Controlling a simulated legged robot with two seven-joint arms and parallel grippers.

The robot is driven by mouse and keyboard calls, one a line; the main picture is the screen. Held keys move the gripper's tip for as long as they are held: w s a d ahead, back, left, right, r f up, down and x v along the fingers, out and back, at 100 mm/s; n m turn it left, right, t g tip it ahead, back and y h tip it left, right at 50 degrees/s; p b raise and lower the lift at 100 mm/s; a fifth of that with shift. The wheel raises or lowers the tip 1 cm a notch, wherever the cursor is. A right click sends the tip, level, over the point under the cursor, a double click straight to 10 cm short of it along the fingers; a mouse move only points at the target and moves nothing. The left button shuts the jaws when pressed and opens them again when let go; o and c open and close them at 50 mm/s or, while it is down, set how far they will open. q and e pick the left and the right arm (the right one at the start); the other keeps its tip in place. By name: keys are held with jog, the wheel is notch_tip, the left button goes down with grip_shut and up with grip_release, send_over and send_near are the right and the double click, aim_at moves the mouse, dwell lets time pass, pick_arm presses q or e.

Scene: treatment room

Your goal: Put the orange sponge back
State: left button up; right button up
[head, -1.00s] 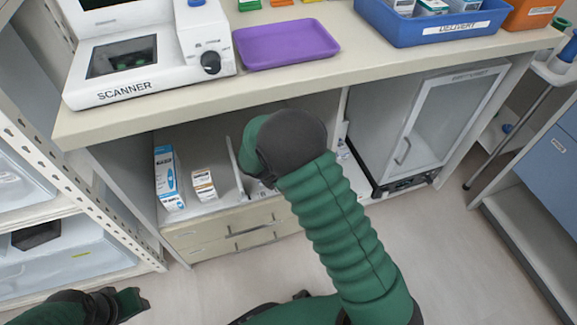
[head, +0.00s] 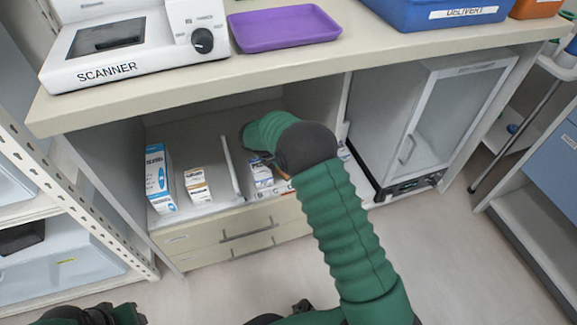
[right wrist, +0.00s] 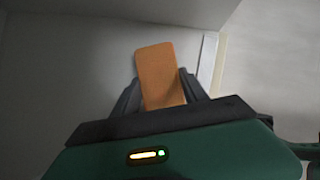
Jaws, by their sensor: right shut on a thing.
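The orange sponge (right wrist: 160,75) is a rounded orange block held between the two dark fingers of my right gripper (right wrist: 161,92) in the right wrist view. In the head view, my right arm reaches into the open shelf under the counter, and its wrist hides the fingers. Only a small orange patch, likely the sponge (head: 283,174), shows below the wrist there. I cannot tell whether the sponge touches the shelf. My left gripper (head: 128,313) is at the bottom left, cut by the frame edge, with its fingers unclear.
The shelf holds a blue-white box (head: 158,180), a smaller box (head: 197,187), a thin upright divider (head: 230,166) and another small box (head: 261,174). A glass-door cabinet (head: 440,120) stands right. The counter above bears a scanner (head: 130,45), purple tray (head: 284,28) and blue delivery bin (head: 440,14).

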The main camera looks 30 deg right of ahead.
jog(key=o, duration=1.3)
jog(key=shift+a+r, duration=0.1)
jog(key=shift+r, duration=0.2)
jog(key=p+v, duration=0.5)
jog(key=v, duration=0.3)
jog(key=s+a+r+m+y, duration=0.1)
jog(key=s+a+m+y, duration=0.1)
jog(key=s+a+m, duration=0.2)
jog(key=s+a+r+m+t+y, duration=0.1)
jog(key=s+a+m, duration=0.3)
jog(key=s+m, duration=0.5)
jog(key=s+a+r+m+y, duration=0.2)
jog(key=s+m, duration=0.4)
jog(key=s, duration=0.4)
jog(key=shift+s+a+r+m+t+y+b, duration=0.15)
jog(key=shift+s+a+m+y, duration=0.1)
jog(key=shift+a, duration=0.25)
jog(key=shift+s+a+m+t+y+b, duration=0.15)
jog(key=shift+a+y, duration=0.1)
jog(key=shift+a, duration=0.25)
jog(key=shift+r, duration=0.1)
